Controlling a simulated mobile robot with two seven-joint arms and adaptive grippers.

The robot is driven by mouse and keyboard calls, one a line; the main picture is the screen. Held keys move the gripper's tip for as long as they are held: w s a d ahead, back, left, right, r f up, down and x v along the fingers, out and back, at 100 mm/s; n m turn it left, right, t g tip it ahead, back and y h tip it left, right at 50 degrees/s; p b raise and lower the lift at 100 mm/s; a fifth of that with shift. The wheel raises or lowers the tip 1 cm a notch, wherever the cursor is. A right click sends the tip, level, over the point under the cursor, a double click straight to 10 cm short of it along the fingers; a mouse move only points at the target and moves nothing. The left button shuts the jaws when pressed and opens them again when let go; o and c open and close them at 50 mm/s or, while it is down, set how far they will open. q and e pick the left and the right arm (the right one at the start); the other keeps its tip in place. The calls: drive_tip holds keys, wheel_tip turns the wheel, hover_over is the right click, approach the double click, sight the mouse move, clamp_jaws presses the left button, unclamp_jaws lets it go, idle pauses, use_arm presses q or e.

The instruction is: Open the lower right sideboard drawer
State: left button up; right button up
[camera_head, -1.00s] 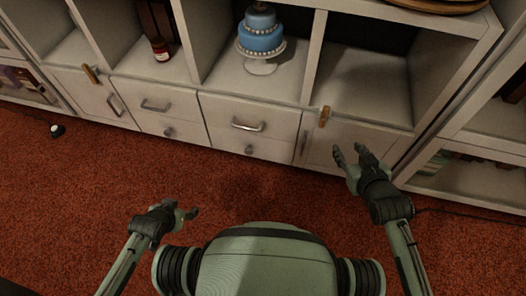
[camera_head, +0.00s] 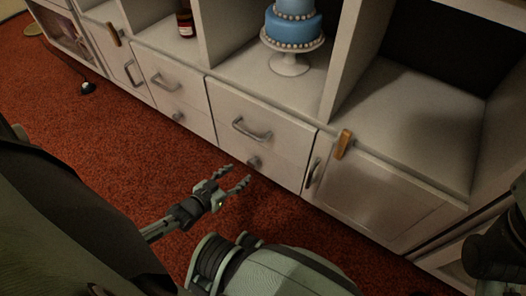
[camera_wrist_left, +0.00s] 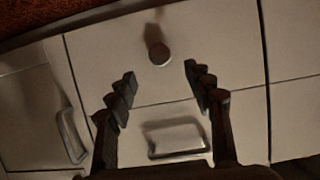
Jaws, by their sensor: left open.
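The lower right drawer (camera_head: 282,166) of the white sideboard has a small round knob (camera_head: 254,162) and sits flush, shut. Above it is the upper drawer with a metal bar handle (camera_head: 251,129). My left gripper (camera_head: 238,176) is open and empty, just in front of the lower drawer, its fingers pointing at the knob. In the left wrist view the knob (camera_wrist_left: 159,54) lies ahead, between and beyond the open fingertips (camera_wrist_left: 160,76), with no contact visible. A dark part of my right arm or gripper (camera_head: 492,250) shows at the right edge; its fingers cannot be made out.
A cupboard door (camera_head: 385,195) with a wooden latch (camera_head: 343,144) is right of the drawers. A blue cake on a white stand (camera_head: 290,63) and a bottle (camera_head: 186,20) stand on the shelves above. Red carpet (camera_head: 90,130) leaves free floor at the left.

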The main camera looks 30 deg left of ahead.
sight(250, 164)
use_arm(q)
drive_tip(key=b+x, duration=0.3)
drive_tip(key=x, duration=0.4)
drive_tip(key=shift+w+f, duration=0.1)
drive_tip(key=shift+w, duration=0.25)
drive_tip(key=shift+c, duration=0.3)
clamp_jaws()
